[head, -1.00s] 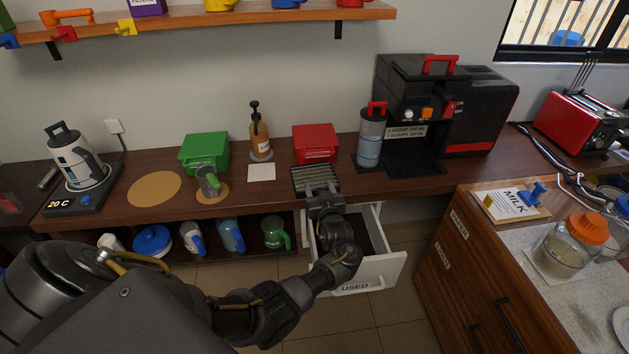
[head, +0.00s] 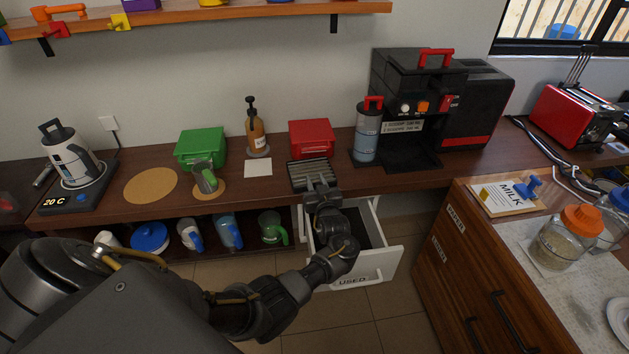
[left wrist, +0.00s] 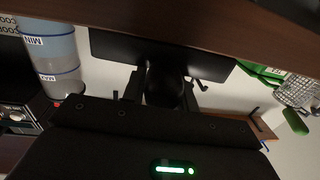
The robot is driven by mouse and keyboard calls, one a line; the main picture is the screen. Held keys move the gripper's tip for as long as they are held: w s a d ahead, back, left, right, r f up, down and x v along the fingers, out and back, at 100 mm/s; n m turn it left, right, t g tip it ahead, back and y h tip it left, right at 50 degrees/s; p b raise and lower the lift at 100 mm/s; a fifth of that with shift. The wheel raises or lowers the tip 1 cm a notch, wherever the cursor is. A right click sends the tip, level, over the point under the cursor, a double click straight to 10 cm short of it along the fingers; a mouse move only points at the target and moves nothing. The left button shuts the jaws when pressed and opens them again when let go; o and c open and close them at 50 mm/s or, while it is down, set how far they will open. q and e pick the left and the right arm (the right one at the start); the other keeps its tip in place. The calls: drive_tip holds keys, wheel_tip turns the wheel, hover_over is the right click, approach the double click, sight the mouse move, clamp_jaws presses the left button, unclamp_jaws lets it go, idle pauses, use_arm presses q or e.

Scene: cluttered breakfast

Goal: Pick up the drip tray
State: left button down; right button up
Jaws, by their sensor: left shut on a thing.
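The drip tray (head: 309,173) is a dark, flat piece with a ribbed top, at the front edge of the wooden counter in the head view. My left gripper (head: 321,190) is shut on its near side. In the left wrist view the tray shows as a dark plate (left wrist: 112,48), with my left gripper (left wrist: 165,85) at its middle. I cannot tell whether the tray touches the counter. My right gripper is not in view.
A red box (head: 311,140) stands behind the tray, and the coffee machine (head: 440,110) with a clear container (head: 367,140) is to the right. An open drawer (head: 365,268) marked USED lies below my left forearm. A green box (head: 201,149) stands to the left.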

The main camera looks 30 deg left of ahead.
sight(314, 174)
use_arm(q)
drive_tip(key=shift+r, duration=0.8)
drive_tip(key=shift+s+a+r, duration=0.1)
drive_tip(key=shift+a+r, duration=0.05)
drive_tip(key=shift+r, duration=0.35)
drive_tip(key=shift+s+a+r, duration=0.1)
drive_tip(key=shift+r, duration=0.4)
drive_tip(key=s+a, duration=0.3)
drive_tip(key=a, duration=0.1)
drive_tip(key=s+a, duration=0.4)
drive_tip(key=a, duration=0.1)
drive_tip(key=s+a+b, duration=0.1)
drive_tip(key=s+a, duration=0.2)
drive_tip(key=a, duration=0.2)
drive_tip(key=shift+s, duration=0.25)
